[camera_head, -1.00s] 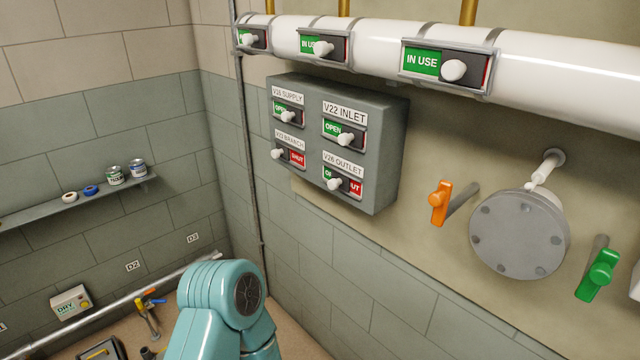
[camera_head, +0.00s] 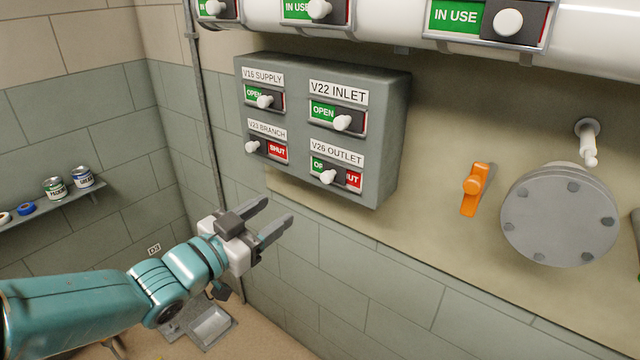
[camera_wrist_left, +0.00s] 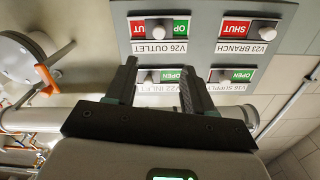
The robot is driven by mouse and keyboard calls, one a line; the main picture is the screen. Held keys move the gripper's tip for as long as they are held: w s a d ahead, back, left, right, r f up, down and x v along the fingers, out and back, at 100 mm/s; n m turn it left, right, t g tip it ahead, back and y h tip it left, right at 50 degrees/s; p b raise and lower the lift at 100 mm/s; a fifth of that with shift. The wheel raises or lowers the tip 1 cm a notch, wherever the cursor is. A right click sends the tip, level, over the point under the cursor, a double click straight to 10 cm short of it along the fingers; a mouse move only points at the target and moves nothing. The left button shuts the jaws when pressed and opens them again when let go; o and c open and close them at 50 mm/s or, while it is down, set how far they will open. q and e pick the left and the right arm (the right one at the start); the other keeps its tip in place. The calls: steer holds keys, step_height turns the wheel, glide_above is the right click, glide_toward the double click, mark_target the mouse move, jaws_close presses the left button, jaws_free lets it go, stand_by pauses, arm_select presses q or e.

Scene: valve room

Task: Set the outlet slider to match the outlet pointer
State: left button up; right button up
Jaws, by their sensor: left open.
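The V26 OUTLET slider (camera_head: 328,177) is at the lower right of the grey panel (camera_head: 392,135). Its white knob is mid-track, with part of the green left and red right both showing. In the left wrist view the outlet slider (camera_wrist_left: 158,32) appears upside down beyond my fingertips. My left gripper (camera_head: 278,212) is open and empty, below and left of the outlet slider, apart from the panel. The fingers also show in the left wrist view (camera_wrist_left: 158,72). An orange lever (camera_head: 475,188) is on the wall right of the panel; no outlet label shows on it. My right gripper is out of view.
V22 INLET (camera_head: 338,117), V16 SUPPLY (camera_head: 264,98) and V23 BRANCH (camera_head: 266,149) sliders surround the outlet slider. A white pipe with IN USE sliders (camera_head: 487,20) runs above. A round flange (camera_head: 560,215) and white stub are at the right. Wall below the panel is clear.

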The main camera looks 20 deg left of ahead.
mark_target(324, 179)
arm_select(q)
steer(key=p+x, duration=0.2)
steer(key=x, duration=1.1)
steer(key=shift+w+d+f, duration=0.1)
steer(key=shift+w+d, duration=0.1)
steer(key=shift+w, duration=0.05)
steer(key=shift+w+d, duration=0.15)
steer(key=shift+w, duration=0.1)
jaws_close()
